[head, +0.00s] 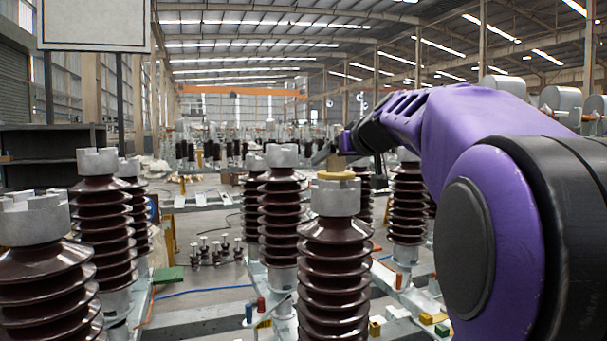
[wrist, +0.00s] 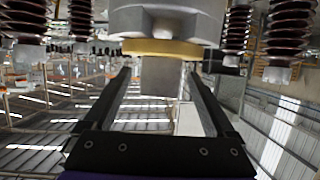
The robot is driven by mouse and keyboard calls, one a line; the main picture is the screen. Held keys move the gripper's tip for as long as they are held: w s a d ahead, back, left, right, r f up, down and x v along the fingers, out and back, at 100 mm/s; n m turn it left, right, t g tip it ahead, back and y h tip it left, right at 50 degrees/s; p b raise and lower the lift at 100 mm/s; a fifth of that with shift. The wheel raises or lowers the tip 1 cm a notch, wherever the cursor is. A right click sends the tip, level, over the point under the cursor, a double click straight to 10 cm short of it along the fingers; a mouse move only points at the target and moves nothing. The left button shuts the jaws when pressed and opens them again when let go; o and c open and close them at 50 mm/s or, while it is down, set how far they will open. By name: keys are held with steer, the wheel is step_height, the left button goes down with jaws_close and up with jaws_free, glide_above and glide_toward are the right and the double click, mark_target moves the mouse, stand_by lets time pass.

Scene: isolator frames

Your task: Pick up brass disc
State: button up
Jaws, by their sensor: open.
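The brass disc (head: 336,175) lies flat on the grey metal cap (head: 336,198) of the nearest middle insulator. In the wrist view, which is upside down, the disc (wrist: 170,49) shows as a tan band against the cap (wrist: 165,22). A grey block (wrist: 162,78) is on the disc's free face. My gripper (wrist: 160,90) is open, with one finger on each side of this block in the picture. Contact cannot be told. In the head view, my gripper is small and partly hidden near the disc.
Brown ribbed insulators with grey caps stand close by, at left (head: 38,215), behind (head: 281,200) and right (head: 407,200). A dark shelf (head: 50,160) is at far left. Small coloured blocks (head: 428,318) lie low at right. The air above the caps at centre left is clear.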

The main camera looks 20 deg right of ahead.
steer(key=shift+w, duration=0.15)
jaws_close()
stand_by(0.4)
steer(key=shift+r, duration=0.1)
